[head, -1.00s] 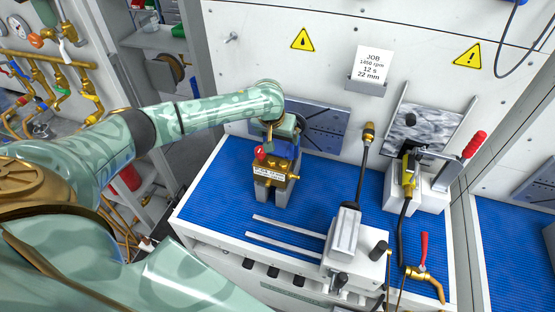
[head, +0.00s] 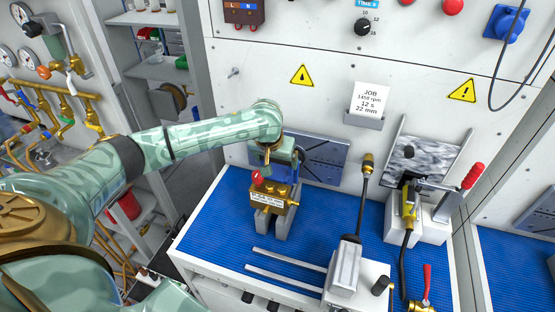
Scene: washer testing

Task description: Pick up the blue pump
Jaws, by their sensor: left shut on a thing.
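The blue pump (head: 285,153) shows a blue upper part above a brass body with a label plate and a red piece. It is upright, at or just above a grey block support (head: 269,224) on the blue mat; I cannot tell whether they touch. My left gripper (head: 268,152) comes down on the pump from above and is shut on it. The gripper and wrist hide part of the blue body, and the fingertips are hard to make out. My right gripper is not in view.
The blue mat (head: 210,218) has free room left of the pump. Two metal rails (head: 285,262) lead to a grey fixture (head: 345,268) in front. A clamp with a red handle (head: 473,176) stands at right. A slotted plate (head: 318,158) is behind the pump on the wall.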

